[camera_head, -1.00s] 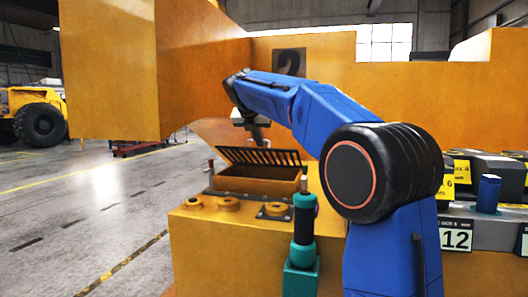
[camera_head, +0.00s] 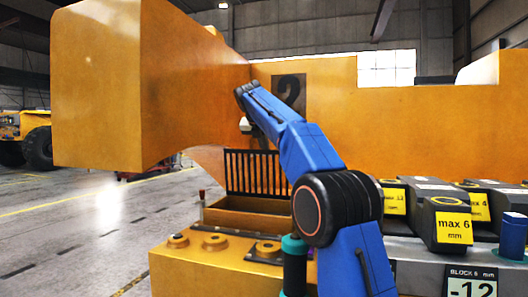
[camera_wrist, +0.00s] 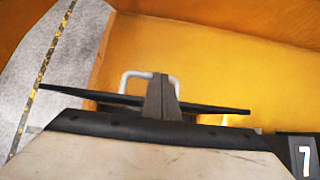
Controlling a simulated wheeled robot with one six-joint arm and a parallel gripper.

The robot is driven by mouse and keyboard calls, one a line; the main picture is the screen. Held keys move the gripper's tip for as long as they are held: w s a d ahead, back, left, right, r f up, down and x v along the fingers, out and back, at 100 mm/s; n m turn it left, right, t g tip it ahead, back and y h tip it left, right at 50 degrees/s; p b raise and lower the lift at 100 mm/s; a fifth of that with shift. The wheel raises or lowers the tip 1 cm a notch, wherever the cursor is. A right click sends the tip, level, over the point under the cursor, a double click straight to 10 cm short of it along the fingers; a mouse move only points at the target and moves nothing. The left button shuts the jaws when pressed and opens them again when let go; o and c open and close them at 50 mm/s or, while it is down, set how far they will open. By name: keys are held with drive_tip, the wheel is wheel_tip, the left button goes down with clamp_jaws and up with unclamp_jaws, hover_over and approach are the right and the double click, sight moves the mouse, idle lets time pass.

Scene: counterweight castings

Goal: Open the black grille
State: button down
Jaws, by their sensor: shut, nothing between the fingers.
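The black grille (camera_head: 256,174) stands about upright at the back of an orange open-topped box (camera_head: 250,205) in the head view. In the wrist view the grille (camera_wrist: 90,96) shows nearly edge-on as a thin dark bar across the picture. A pale U-shaped handle (camera_wrist: 125,80) shows just beyond it. My gripper (camera_wrist: 162,92) is shut and empty, with its fingers over the grille's edge close to the handle. I cannot tell whether they touch it. In the head view my gripper is mostly hidden behind my arm and near the grille's top.
Several round orange bosses (camera_head: 214,242) sit on the ledge in front of the box. A small red-tipped lever (camera_head: 202,204) stands at its left. Dark blocks with yellow labels (camera_head: 454,228) lie to the right. A large orange casting (camera_head: 95,85) overhangs on the left.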

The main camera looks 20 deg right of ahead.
drive_tip(key=shift+w+d, duration=0.55)
drive_tip(key=shift+w, duration=0.2)
